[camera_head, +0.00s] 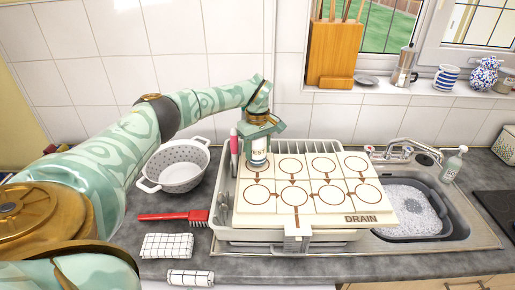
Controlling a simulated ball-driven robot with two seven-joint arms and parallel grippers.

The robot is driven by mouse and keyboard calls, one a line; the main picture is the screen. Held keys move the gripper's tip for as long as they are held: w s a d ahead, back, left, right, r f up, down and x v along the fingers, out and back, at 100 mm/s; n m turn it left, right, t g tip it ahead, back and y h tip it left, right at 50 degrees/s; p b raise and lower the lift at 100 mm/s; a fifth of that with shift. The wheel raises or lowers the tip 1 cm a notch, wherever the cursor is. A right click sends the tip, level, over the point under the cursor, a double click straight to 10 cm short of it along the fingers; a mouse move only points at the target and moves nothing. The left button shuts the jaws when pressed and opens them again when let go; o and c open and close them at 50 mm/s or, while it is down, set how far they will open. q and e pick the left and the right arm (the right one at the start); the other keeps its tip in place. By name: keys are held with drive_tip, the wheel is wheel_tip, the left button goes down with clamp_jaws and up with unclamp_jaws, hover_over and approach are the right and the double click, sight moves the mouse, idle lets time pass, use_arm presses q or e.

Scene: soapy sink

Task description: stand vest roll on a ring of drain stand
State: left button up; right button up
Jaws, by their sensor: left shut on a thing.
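The drain stand is a pale board (313,213) marked DRAIN, with two rows of brown rings, lying over a white dish rack. The vest roll (258,154) is a small upright white cylinder with a VEST label and a dark band near its bottom. My left gripper (258,136) comes down from above and is shut on the upper part of the vest roll. The roll is at the back left ring, which it mostly hides. I cannot tell whether its bottom touches the board. My right gripper is not in view.
A white colander (176,167), a red brush (172,216) and checked cloths (167,246) lie left of the rack (320,146). The soapy basin (408,211) and tap (404,148) are to the right. The other rings are empty.

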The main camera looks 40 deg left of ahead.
sight(257, 140)
use_arm(q)
drive_tip(key=shift+f, duration=0.55)
drive_tip(key=o, duration=1.2)
drive_tip(key=shift+c, duration=0.2)
drive_tip(key=shift+r, duration=0.1)
wheel_tip(257, 140, up, 4)
drive_tip(key=p, duration=0.3)
drive_tip(key=shift+p, duration=0.35)
wheel_tip(257, 140, up, 9)
drive_tip(key=p, duration=0.9)
